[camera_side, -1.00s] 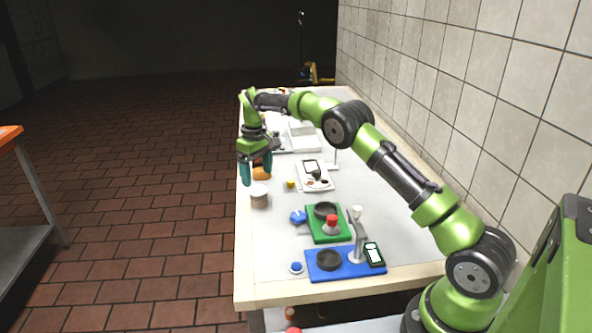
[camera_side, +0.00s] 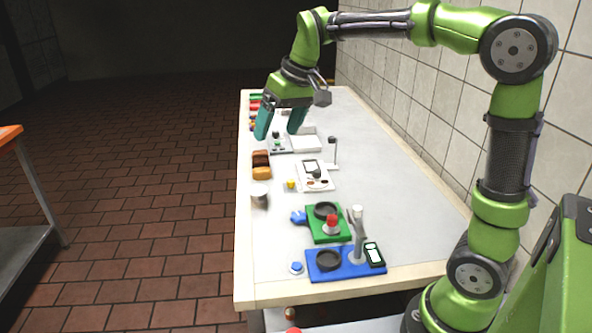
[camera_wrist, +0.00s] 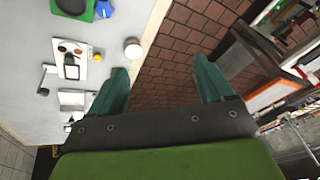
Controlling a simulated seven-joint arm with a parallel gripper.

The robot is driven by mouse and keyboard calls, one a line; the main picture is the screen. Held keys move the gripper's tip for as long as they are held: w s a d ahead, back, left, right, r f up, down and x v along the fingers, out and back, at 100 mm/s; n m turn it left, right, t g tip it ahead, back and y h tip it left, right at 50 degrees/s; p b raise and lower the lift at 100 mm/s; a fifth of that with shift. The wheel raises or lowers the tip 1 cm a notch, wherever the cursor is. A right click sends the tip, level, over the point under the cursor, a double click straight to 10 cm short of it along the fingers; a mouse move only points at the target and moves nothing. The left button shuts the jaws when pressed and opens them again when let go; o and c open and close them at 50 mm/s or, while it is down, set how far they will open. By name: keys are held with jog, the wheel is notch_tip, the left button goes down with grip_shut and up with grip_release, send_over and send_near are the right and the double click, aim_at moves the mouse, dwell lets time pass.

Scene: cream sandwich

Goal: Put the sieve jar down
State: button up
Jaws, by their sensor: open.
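The sieve jar, seemingly the small whitish-grey cylinder (camera_side: 260,196), stands upright on the table near its left edge. It also shows from above as a pale round lid with a grey side in the wrist view (camera_wrist: 133,49). My gripper (camera_side: 279,126) is open and empty, raised above the table and farther back than the jar. Its two teal fingers are spread wide in the wrist view (camera_wrist: 162,72), with nothing between them but the brick floor beyond.
Brown and orange blocks (camera_side: 261,165) lie behind the jar. A small yellow item (camera_side: 291,184) and a white scale-like device (camera_side: 314,176) are to its right. Green (camera_side: 318,228) and blue (camera_side: 338,271) boards stand nearer the front. The table's right side is largely clear.

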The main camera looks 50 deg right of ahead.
jog(key=s+a+f+m+t, duration=0.1)
jog(key=s+a+f, duration=0.1)
jog(key=s, duration=0.7)
jog(key=s+a+f+m+t, duration=0.1)
jog(key=s+a+f+t, duration=0.1)
jog(key=s, duration=0.7)
jog(key=shift+s+a+f+y, duration=0.15)
jog(key=shift+a+f+y, duration=0.25)
jog(key=shift+a+f, duration=0.35)
jog(key=shift+a+r, duration=0.1)
jog(key=shift+r, duration=0.1)
